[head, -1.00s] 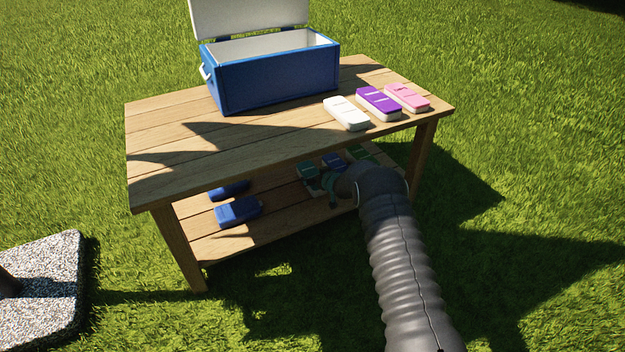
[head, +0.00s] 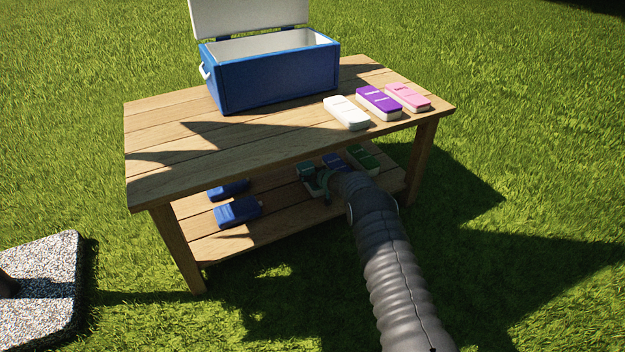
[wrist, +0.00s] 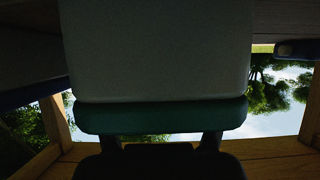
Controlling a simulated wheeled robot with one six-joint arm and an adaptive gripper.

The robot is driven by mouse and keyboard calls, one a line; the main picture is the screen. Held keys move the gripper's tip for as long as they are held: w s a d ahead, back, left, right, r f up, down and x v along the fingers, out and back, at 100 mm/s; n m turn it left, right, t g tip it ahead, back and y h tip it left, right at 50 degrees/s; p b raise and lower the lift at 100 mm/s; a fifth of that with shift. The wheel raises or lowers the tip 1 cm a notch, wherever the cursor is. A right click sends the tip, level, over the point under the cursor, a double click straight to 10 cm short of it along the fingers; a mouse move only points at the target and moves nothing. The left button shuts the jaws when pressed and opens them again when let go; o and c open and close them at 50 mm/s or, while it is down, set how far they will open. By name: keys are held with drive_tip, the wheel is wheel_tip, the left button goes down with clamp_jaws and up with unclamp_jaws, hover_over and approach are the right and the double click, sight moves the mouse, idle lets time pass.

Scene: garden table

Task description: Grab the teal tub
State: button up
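The teal tub (head: 306,170) stands on the lower shelf of the table, partly hidden by my gripper (head: 323,188) in the head view. In the wrist view the tub's pale body and teal lid (wrist: 160,117) fill the middle, very close. The picture seems upside down, with the lid at the bottom. My gripper's two fingers (wrist: 160,139) show at the lid's lower edge, set apart. Their tips are hidden, so I cannot tell whether they touch or grip the tub.
A blue tub (head: 333,161) and a green tub (head: 364,158) stand to the right of it on the shelf. Two blue items (head: 238,212) lie at the shelf's left. The tabletop (head: 180,160) is close overhead, carrying an open blue cooler (head: 275,78) and white, purple and pink tubs.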

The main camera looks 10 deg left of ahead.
drive_tip(key=c, duration=0.7)
drive_tip(key=shift+o, duration=0.2)
drive_tip(key=shift+r, duration=0.1)
